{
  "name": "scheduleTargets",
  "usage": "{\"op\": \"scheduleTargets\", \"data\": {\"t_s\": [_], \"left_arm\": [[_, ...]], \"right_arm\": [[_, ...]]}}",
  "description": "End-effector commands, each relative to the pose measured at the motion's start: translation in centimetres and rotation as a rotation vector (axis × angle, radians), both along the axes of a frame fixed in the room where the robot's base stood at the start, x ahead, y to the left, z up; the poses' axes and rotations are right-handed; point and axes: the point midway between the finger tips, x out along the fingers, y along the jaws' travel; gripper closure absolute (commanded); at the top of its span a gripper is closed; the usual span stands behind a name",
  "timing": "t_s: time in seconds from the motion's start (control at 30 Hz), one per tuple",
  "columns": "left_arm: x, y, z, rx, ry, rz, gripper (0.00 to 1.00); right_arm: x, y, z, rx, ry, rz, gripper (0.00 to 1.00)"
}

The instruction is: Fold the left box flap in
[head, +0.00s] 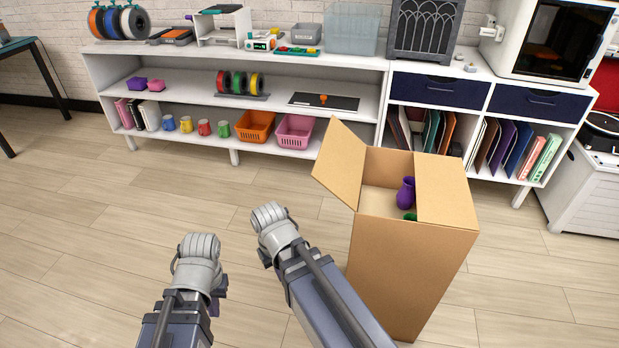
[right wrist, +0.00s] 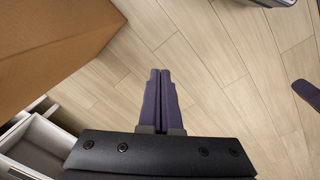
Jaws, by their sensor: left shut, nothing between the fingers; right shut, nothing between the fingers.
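The tall cardboard box (head: 405,270) stands on the floor right of centre. Its left flap (head: 340,162) stands up and leans outward to the left. Its right flap (head: 445,190) lies flat over the right part of the opening. A purple vase (head: 405,193) and a green thing (head: 410,216) show inside. My left gripper (head: 217,297) is left of the box, apart from it, mostly hidden behind its wrist. My right arm is just left of the box; its gripper (right wrist: 160,95) is shut and empty over the floor, beside the box wall (right wrist: 50,45) in the right wrist view.
A long white shelf unit (head: 240,160) stands behind, with mugs, baskets, spools and folders. A cabinet with a white printer (head: 555,40) is at the back right. A dark table (head: 40,75) is at the far left. The wooden floor (head: 90,220) on the left is clear.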

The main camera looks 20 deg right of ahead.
Motion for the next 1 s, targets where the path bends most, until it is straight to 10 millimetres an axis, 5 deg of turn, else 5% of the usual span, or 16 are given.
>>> {"op": "scheduleTargets", "data": {"t_s": [0.03,0.1,0.37,0.6,0.77,1.0], "left_arm": [[0.0,0.0,-3.5,0.000,0.000,0.000,1.00],[0.0,0.0,-5.7,0.000,-0.001,0.000,1.00],[0.0,0.0,-14.0,0.000,-0.002,0.000,1.00],[0.1,0.0,-21.4,0.001,-0.003,0.000,1.00],[0.1,0.0,-23.3,0.001,-0.003,0.000,1.00],[0.1,0.0,-23.7,0.001,-0.003,0.000,1.00]], "right_arm": [[0.3,-0.6,-3.5,-0.006,-0.005,-0.008,1.00],[0.7,-1.3,-5.7,-0.018,-0.011,-0.015,1.00],[2.6,-5.0,-13.7,-0.116,-0.042,-0.018,1.00],[6.0,-10.9,-19.1,-0.394,-0.071,0.061,1.00],[9.4,-15.4,-16.4,-0.741,-0.066,0.189,1.00],[14.6,-17.3,-6.8,-1.285,-0.013,0.372,1.00]]}}
